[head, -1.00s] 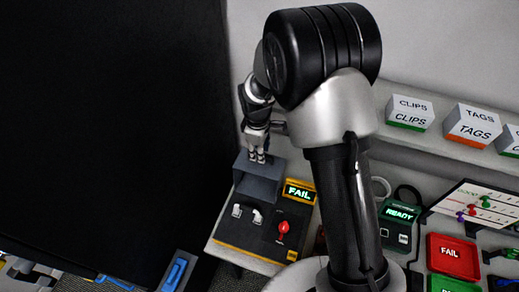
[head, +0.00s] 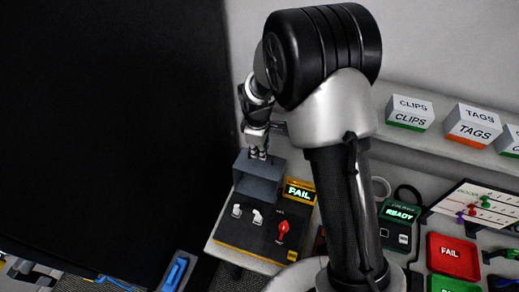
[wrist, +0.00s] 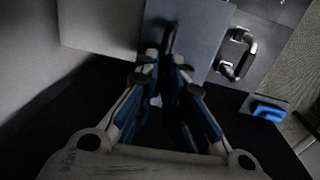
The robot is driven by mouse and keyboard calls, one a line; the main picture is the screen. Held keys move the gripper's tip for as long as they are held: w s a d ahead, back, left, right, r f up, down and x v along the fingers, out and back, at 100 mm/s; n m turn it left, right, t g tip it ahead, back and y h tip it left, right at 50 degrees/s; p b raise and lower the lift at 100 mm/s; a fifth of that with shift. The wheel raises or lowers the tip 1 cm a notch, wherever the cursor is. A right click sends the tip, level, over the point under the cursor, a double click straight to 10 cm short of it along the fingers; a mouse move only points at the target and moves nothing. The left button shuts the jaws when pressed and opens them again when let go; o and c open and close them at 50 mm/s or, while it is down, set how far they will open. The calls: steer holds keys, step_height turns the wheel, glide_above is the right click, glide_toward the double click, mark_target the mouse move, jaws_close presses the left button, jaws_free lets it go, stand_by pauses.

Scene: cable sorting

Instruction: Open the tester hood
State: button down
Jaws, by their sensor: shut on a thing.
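The tester (head: 244,238) is a black panel with two pale plugs or sockets, a red knob (head: 283,229) and a lit FAIL display (head: 299,192). Its grey hood (head: 262,188) stands at the back of the panel, behind the sockets, which are uncovered. I cannot tell its exact angle. My gripper (head: 258,154) is at the hood's top edge, pointing down. In the wrist view, my gripper (wrist: 170,70) is closed around a dark, narrow part, seemingly the handle, against the grey hood surface (wrist: 195,30). The fingers hide most of that part.
A large black surface fills the left of the head view. A READY device (head: 397,224), a red FAIL tray (head: 453,256) and a shelf with CLIPS (head: 410,113) and TAGS (head: 472,126) boxes are to the right. A blue item (head: 175,273) is lower left.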

steer(key=s+a+r, duration=0.1)
steer(key=s+a, duration=0.1)
steer(key=s, duration=0.5)
steer(key=shift+a+b, duration=0.25)
steer(key=shift+b, duration=0.1)
steer(key=c, duration=2.1)
jaws_free()
steer(key=o, duration=0.3)
steer(key=shift+w+a, duration=0.1)
steer(key=shift+w, duration=0.15)
steer(key=shift+o, duration=0.6)
steer(key=shift+s, duration=0.1)
steer(key=shift+r, duration=0.1)
step_height(320, 180, up, 12)
steer(key=shift+s+a, duration=0.15)
steer(key=shift+s, duration=0.3)
